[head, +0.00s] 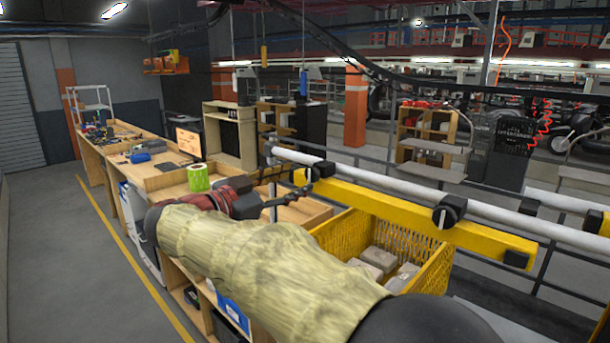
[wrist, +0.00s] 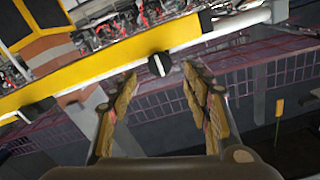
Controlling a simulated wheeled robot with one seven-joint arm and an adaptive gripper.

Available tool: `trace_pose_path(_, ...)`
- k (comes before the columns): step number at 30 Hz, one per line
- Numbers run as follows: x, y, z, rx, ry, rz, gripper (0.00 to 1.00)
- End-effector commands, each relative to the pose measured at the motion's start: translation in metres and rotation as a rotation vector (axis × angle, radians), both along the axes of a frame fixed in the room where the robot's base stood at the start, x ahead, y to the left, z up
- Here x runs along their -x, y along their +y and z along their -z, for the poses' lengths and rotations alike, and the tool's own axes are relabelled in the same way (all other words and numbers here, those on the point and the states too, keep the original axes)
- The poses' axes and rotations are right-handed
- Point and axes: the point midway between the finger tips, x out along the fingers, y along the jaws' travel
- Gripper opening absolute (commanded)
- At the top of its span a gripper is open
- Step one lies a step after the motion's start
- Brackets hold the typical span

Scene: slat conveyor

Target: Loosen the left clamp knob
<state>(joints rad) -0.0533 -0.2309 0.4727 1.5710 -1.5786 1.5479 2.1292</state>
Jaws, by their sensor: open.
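The left clamp knob (head: 322,169) is black and sits on the white rail at the left end of a yellow beam (head: 385,206) in the head view. In the wrist view, a black knob with a pale stripe (wrist: 159,64) shows ahead, between the two fingertips and apart from them; it appears to be this left knob. My gripper (wrist: 160,82) is open and empty, its padded fingers on either side of the line to the knob. In the head view my gripper (head: 305,187) is close to the left knob, partly hidden by my arm. A second clamp knob (head: 449,211) is further right.
A yellow crate (head: 440,268) with several grey blocks stands below the beam. The white rail (head: 395,187) runs along the beam. A wooden bench (head: 165,180) holding a green roll (head: 198,178) is at left. The floor at far left is clear.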

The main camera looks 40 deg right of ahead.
Motion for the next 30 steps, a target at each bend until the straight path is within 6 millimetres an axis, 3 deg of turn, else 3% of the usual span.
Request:
trace_pose_path(3,-0.001,-0.020,0.000,-0.001,0.001,0.004,0.48)
trace_pose_path(10,-0.003,-0.042,0.000,-0.001,0.002,0.001,0.48)
trace_pose_path(20,-0.004,-0.045,0.000,-0.001,0.002,-0.002,0.48)
trace_pose_path(30,-0.003,-0.045,0.000,-0.002,0.002,-0.001,0.29)
